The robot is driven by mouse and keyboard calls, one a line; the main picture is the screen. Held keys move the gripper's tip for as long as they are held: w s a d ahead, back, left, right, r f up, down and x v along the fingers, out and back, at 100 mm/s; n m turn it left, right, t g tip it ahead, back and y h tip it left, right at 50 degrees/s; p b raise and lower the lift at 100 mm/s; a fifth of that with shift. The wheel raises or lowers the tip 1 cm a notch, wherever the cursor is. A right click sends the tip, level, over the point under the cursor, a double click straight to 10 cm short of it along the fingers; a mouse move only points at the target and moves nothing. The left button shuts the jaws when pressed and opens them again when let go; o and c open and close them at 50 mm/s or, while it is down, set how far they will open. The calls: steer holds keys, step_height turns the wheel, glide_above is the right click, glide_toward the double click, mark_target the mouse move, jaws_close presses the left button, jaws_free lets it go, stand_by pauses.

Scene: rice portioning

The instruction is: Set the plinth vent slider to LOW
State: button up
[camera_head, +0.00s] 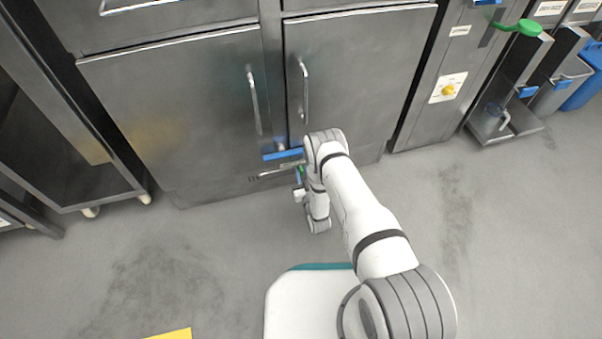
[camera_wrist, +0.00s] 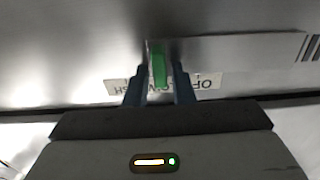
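The green slider tab (camera_wrist: 159,64) stands upright in the wrist view, at the middle of a white label strip (camera_wrist: 208,82). The strip reads upside down, with OFF at the right and HIGH at the left; the middle word is largely hidden behind my fingers and the tab. My gripper (camera_wrist: 160,78) has one dark blue finger on each side of the tab, with narrow gaps seeming to show, so it looks open around the tab. In the head view a bit of green (camera_head: 301,170) shows low on the plinth, mostly hidden by my wrist.
Steel cabinet doors (camera_head: 180,105) with upright handles rise above the plinth. A wheeled rack (camera_head: 75,165) stands at the left. The grey floor (camera_head: 180,260) in front is clear.

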steer(key=shift+o, duration=1.2)
steer(key=p+v, duration=0.3)
steer(key=v, duration=0.4)
steer(key=shift+s, duration=0.4)
steer(key=shift+d, duration=0.15)
